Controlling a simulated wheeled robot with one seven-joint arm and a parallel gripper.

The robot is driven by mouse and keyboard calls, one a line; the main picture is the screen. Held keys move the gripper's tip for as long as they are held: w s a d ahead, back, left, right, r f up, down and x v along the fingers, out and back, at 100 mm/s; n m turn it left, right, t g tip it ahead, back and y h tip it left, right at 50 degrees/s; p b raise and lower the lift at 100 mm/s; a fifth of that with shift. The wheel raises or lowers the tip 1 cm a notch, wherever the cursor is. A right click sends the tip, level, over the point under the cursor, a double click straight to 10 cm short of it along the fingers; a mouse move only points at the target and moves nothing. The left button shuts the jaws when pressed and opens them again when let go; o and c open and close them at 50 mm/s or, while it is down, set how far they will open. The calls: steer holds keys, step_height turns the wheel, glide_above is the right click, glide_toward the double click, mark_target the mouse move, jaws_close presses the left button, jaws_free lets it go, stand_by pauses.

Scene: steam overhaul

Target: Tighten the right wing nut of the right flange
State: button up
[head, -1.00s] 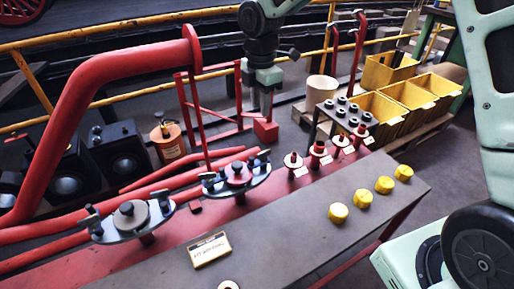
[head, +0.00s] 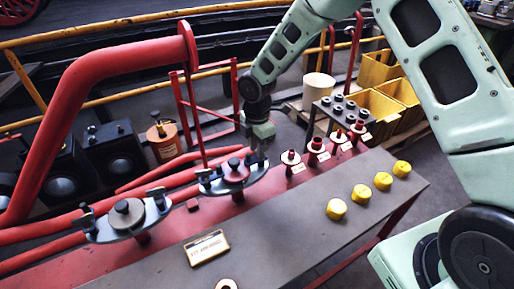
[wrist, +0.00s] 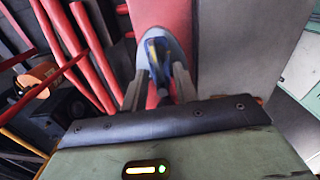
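A dark shape is between the fingertips; contact cannot be told.
The left flange (head: 127,222) is similar, with a grey centre. A labelled plate (head: 207,248) and several yellow caps (head: 361,194) lie on the grey bench. Red-based fittings (head: 317,150) stand close to the right of my gripper. Yellow bins (head: 372,114) are behind.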

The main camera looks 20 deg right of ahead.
steer(key=shift+f, duration=0.15)
jaws_close()
